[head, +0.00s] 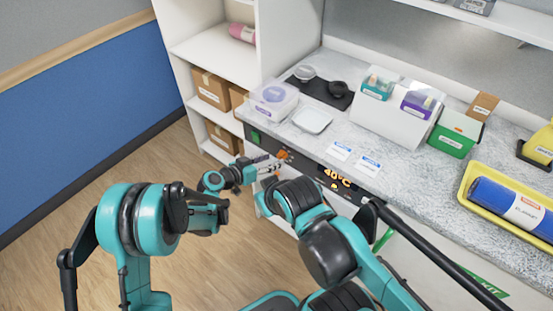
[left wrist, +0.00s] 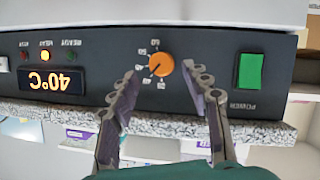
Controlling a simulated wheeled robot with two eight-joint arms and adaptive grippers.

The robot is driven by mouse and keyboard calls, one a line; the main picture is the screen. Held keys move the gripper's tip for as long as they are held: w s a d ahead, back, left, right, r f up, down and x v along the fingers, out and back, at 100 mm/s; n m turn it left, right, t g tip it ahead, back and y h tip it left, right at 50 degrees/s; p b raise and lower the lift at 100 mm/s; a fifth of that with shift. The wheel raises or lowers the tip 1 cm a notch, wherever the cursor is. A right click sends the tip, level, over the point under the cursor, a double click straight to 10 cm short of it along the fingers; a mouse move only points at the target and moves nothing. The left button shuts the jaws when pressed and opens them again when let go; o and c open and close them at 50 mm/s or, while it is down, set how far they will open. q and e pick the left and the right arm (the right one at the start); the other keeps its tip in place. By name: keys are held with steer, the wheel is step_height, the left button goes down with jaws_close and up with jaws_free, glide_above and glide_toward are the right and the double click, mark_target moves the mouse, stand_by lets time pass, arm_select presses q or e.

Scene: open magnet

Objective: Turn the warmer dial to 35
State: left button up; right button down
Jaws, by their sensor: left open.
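The orange warmer dial (head: 282,154) is on the dark front panel under the counter edge. It also shows in the left wrist view (left wrist: 161,65), which is upside down, with small numbers around it too fine to read surely. A dark pointer mark on it points to the lower left of that picture. The display (head: 337,176) reads 40°C, as it does in the left wrist view (left wrist: 53,80). My left gripper (head: 276,162) is open at the dial. Its fingertips (left wrist: 160,75) stand on either side of the dial; contact cannot be told. My right gripper is not clearly visible.
A green power switch (left wrist: 250,71) is on the same panel. Above it, the counter carries a clear lidded box (head: 273,101), a white dish (head: 312,120) and a yellow tray (head: 466,191) with a blue roll. White shelves with cardboard boxes stand to the left. The wooden floor is clear.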

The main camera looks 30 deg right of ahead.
mark_target(279, 157)
arm_select(q)
steer(key=shift+b+x, duration=0.45)
steer(key=shift+x, duration=1.35)
steer(key=shift+w, duration=0.1)
steer(key=shift+c, duration=0.4)
jaws_close()
steer(key=shift+n, duration=0.3)
steer(key=shift+w+a+n+g+h, duration=0.15)
steer(key=shift+n+g+h, duration=0.3)
steer(key=shift+n, duration=0.45)
steer(key=shift+f+n+g+h, duration=0.2)
steer(key=shift+n+g+h, duration=0.6)
steer(key=shift+n, duration=0.8)
